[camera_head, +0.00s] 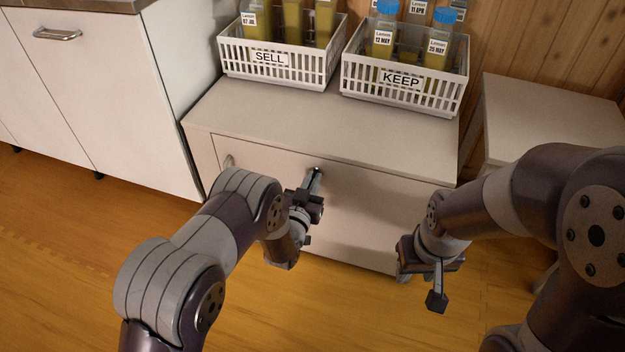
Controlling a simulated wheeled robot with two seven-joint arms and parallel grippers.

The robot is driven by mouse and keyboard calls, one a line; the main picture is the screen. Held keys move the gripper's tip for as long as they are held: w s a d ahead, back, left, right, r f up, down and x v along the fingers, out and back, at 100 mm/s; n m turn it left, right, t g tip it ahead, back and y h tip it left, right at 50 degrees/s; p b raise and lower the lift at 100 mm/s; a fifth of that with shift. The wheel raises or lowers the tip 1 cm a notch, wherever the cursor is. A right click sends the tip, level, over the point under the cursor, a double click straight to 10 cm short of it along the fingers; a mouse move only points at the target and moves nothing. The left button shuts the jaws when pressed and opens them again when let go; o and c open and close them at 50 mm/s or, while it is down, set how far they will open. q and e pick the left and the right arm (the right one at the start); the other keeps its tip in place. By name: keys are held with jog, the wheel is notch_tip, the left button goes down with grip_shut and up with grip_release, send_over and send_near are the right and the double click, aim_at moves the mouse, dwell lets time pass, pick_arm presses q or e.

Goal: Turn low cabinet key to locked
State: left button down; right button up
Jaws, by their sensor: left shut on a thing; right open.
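The low cabinet (370,206) is pale with a flat top and a front door, and the door looks closed. My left gripper (314,180) is at the upper middle of the door front. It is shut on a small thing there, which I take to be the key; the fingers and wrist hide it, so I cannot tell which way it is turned. My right gripper (437,298) is open and empty, low in front of the cabinet's right end.
Two white baskets marked SELL (270,60) and KEEP (401,79) stand on the cabinet top with labelled jars. A white counter unit (100,90) stands left, a pale side table (545,112) right. The wooden floor is clear.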

pick_arm(q)
jog(key=c, duration=1.2)
grip_release()
jog(key=p+v, duration=0.5)
jog(key=v, duration=0.7)
jog(key=shift+s+a, duration=0.1)
jog(key=shift+s, duration=0.2)
